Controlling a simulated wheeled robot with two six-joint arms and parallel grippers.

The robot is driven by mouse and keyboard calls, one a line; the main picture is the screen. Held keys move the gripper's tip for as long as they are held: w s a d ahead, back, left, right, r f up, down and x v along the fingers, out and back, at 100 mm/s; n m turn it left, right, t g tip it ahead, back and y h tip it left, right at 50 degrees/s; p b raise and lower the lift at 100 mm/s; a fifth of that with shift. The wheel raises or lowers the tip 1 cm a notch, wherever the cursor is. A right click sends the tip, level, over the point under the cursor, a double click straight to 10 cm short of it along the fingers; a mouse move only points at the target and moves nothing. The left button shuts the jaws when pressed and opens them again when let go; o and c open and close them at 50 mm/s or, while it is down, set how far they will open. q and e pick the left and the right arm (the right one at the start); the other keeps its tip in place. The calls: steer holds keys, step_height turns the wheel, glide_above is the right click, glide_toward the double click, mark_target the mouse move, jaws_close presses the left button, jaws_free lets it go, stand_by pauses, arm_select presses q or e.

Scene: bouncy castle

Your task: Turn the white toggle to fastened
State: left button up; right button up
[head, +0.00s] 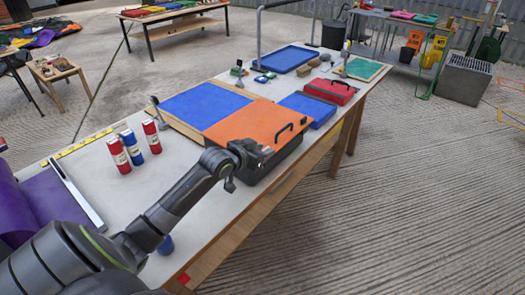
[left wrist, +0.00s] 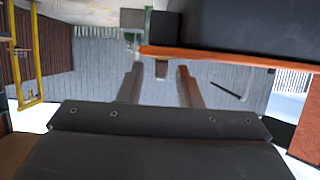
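A black case with an orange lid (head: 243,124) stands on the long table, with a black handle (head: 284,132) on the lid. My left gripper (head: 262,155) is at the case's near front edge, and a small pale spot shows at its tip. I cannot tell whether that spot is the white toggle. In the left wrist view the two fingers (left wrist: 160,88) are apart. A small grey-brown piece (left wrist: 162,70) shows between them beside the orange lid edge (left wrist: 230,58); I cannot tell what it is or whether the fingers touch it. The dark case body (left wrist: 245,25) fills the upper right.
Blue panels (head: 203,102), a red case (head: 331,90) and a blue tray (head: 287,59) lie farther along the table. Red and blue canisters (head: 134,147) stand at left, near a purple roll (head: 60,205). The ground to the right (head: 420,190) is clear.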

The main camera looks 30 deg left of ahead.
arm_select(q)
steer(key=shift+w+f, duration=0.1)
jaws_close()
stand_by(0.3)
